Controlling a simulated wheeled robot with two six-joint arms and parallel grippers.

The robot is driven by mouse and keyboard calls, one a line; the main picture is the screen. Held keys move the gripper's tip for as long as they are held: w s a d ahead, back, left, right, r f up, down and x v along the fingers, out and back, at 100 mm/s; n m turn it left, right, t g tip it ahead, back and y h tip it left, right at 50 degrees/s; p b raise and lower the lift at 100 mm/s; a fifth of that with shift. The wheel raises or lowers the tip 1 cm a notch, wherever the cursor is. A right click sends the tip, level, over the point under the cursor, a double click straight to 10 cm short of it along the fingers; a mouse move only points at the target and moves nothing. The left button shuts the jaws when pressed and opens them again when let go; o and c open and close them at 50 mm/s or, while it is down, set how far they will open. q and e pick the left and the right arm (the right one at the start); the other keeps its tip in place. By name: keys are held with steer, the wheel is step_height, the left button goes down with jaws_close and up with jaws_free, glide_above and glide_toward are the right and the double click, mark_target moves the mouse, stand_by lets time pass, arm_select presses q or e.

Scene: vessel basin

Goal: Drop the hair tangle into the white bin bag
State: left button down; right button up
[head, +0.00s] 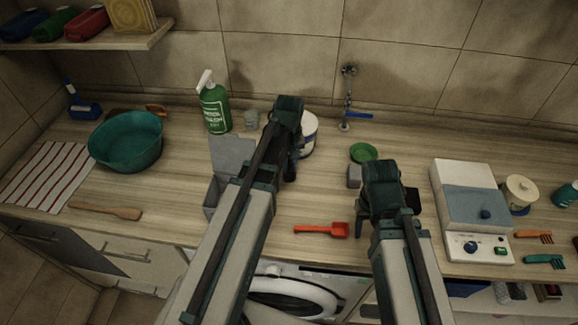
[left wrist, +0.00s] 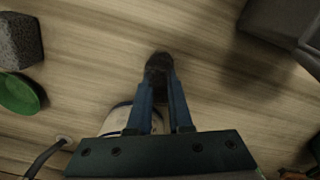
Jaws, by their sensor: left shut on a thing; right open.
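My left gripper (head: 293,165) is over the middle of the counter, its fingers mostly hidden by my wrist in the head view. In the left wrist view its two blue fingers (left wrist: 159,85) are shut on a small dark clump, the hair tangle (left wrist: 158,62). The tangle cannot be made out in the head view. My right gripper (head: 412,200) is open over the counter, right of the left one.
A white tub (head: 309,135) with a blue band stands just behind my left gripper. A grey box (head: 212,195) with its lid up is left of my left arm.

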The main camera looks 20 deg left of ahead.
arm_select(q)
steer(key=shift+f, duration=0.1)
steer(key=shift+f, duration=0.15)
arm_select(e)
steer(key=shift+f, duration=0.25)
arm_select(q)
steer(key=c, duration=0.8)
jaws_free()
steer(key=shift+c, duration=0.2)
arm_select(e)
steer(key=shift+r, duration=0.1)
